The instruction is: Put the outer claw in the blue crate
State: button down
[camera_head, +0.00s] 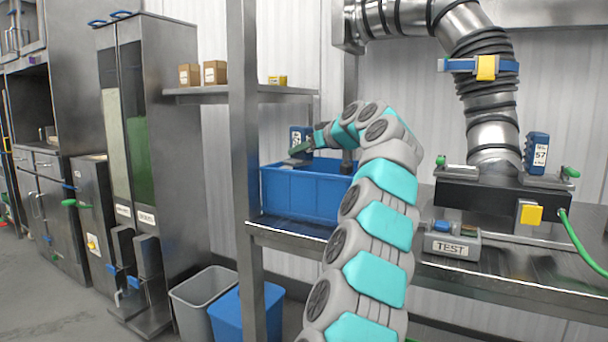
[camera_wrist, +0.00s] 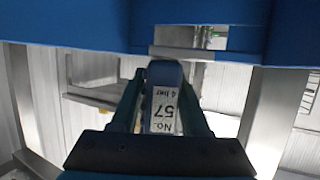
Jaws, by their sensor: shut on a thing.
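A blue crate (camera_head: 305,193) stands on the metal bench in the middle of the head view. My gripper (camera_head: 304,147) is above the crate's back left part. It is shut on a blue piece with a white label, which I take to be the outer claw (camera_head: 297,135). In the wrist view the claw (camera_wrist: 164,73) sits between both fingers, with its label reading No. 57. A blue wall, probably the crate's (camera_wrist: 90,25), crosses the top of that view. My arm hides the crate's right side, and its inside is mostly hidden.
A similar blue piece labelled 57 (camera_head: 537,153) stands on the black fixture (camera_head: 475,190) at right, beside a TEST box (camera_head: 452,245). A shelf (camera_head: 205,92) with small boxes is above the crate's left, next to a metal post (camera_head: 243,150). Bins (camera_head: 203,300) stand below.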

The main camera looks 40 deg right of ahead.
aim_at(309, 163)
jog(key=shift+f+b, duration=0.4)
jog(key=shift+f, duration=1.7)
jog(key=shift+f+b, duration=0.4)
jog(key=shift+f, duration=0.25)
jog(key=shift+c, duration=2)
grip_release()
jog(key=shift+r, duration=0.15)
jog(key=shift+r+p, duration=0.55)
jog(key=shift+r, duration=0.05)
jog(key=shift+s, duration=0.45)
jog(key=b+v, duration=0.1)
jog(key=v, duration=0.5)
jog(key=shift+s+r, duration=0.1)
jog(key=shift+s, duration=0.25)
